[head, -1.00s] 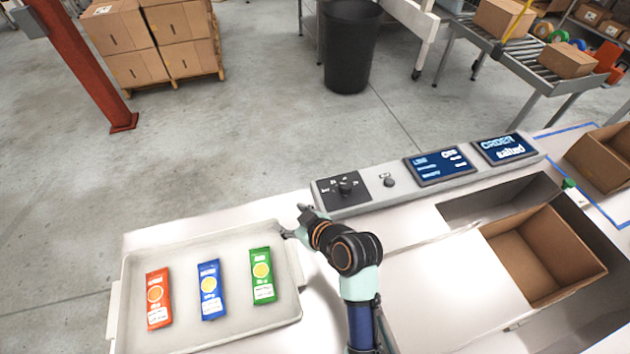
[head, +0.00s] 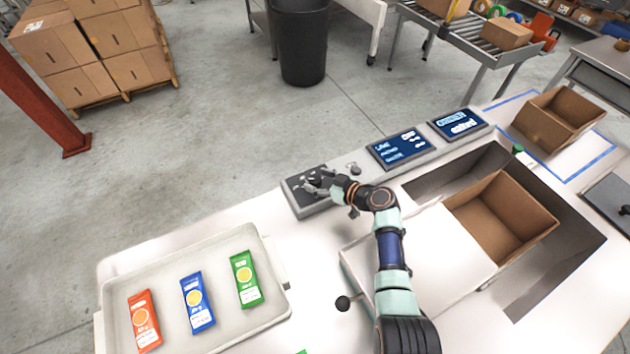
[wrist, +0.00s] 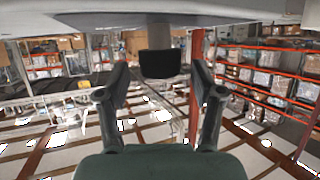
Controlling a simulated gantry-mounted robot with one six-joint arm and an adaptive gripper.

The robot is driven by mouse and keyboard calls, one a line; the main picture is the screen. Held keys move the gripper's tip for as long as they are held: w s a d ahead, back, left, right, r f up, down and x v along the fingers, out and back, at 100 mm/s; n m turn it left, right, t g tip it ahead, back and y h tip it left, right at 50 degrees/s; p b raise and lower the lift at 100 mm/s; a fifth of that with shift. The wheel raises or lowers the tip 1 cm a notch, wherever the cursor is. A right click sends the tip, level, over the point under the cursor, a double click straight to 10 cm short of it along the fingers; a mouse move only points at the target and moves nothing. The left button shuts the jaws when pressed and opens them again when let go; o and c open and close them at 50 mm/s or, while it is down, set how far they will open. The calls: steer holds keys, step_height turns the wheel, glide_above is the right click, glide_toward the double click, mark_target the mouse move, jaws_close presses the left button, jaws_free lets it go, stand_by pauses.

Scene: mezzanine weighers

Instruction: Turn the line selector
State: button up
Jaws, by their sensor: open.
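The line selector is on a dark panel (head: 300,203) at the left end of the grey console. My gripper (head: 318,184) is at this panel and partly hides the knob and its marks in the head view. In the wrist view a black knob (wrist: 160,62) hangs between the two fingers of my gripper (wrist: 160,82). The fingers are open, with a visible gap on each side of the knob. The left screen (head: 400,149) shows a LINE row that seems to read OFF. The right screen (head: 461,123) reads ORDER, salted.
A small round button (head: 354,168) sits right of the selector panel. A grey tray (head: 255,315) holds red, blue and green packets at the front left. An open carton (head: 480,235) stands in a recess at the right. A black knob-like disc (head: 343,303) is on the white worktop.

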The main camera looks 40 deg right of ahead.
steer(key=shift+x, duration=0.9)
steer(key=shift+c, duration=0.2)
steer(key=c, duration=1.1)
